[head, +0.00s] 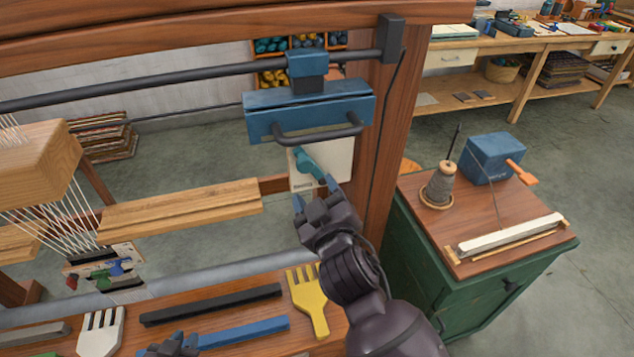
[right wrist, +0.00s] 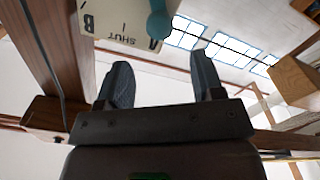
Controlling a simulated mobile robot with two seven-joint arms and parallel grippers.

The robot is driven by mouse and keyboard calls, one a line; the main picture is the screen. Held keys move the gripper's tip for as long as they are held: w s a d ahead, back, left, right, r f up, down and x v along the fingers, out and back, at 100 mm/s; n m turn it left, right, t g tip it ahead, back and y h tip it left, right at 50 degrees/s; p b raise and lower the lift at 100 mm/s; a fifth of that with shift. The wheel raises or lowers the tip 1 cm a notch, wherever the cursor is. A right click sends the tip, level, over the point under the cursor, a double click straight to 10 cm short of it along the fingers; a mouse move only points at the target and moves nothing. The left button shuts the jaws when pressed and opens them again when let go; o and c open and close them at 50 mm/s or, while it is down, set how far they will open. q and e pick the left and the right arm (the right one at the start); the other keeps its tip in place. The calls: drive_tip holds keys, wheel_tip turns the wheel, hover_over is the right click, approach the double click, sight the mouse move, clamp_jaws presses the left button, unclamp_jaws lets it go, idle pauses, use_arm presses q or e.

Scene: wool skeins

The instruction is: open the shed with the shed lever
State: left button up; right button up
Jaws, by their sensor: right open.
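The teal shed lever (head: 308,164) is on a pale plate (head: 338,160) beside the loom's right post, slanting down to the right. In the right wrist view the lever (right wrist: 158,20) shows at the top edge beside the plate (right wrist: 115,22), which has letters and the word SHUT, seen upside down. My right gripper (head: 314,194) is just below the lever's lower end. Its fingers also show in the right wrist view (right wrist: 161,80), apart with nothing between them. My left gripper (head: 172,346) is at the bottom edge, partly cut off, over the front board.
A blue beater with a dark handle (head: 318,132) hangs above the lever. A yellow comb (head: 308,300), a blue bar (head: 240,333) and a black bar (head: 212,304) lie on the front board. A green cabinet (head: 430,258) stands right of the post (head: 385,150).

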drive_tip(key=s+d+f+m+g+h, duration=0.1)
drive_tip(key=s+d+f+m+h, duration=0.15)
drive_tip(key=d+f, duration=0.55)
drive_tip(key=s+d+f+m+g+h, duration=0.15)
drive_tip(key=d+f+m, duration=0.35)
drive_tip(key=d, duration=0.5)
drive_tip(key=s+d+f+m+g+h, duration=0.1)
drive_tip(key=s+d+f+g, duration=0.2)
drive_tip(key=s+d+f, duration=0.8)
drive_tip(key=s, duration=0.3)
drive_tip(key=shift+s+f+h, duration=0.3)
drive_tip(key=shift+s+h, duration=0.1)
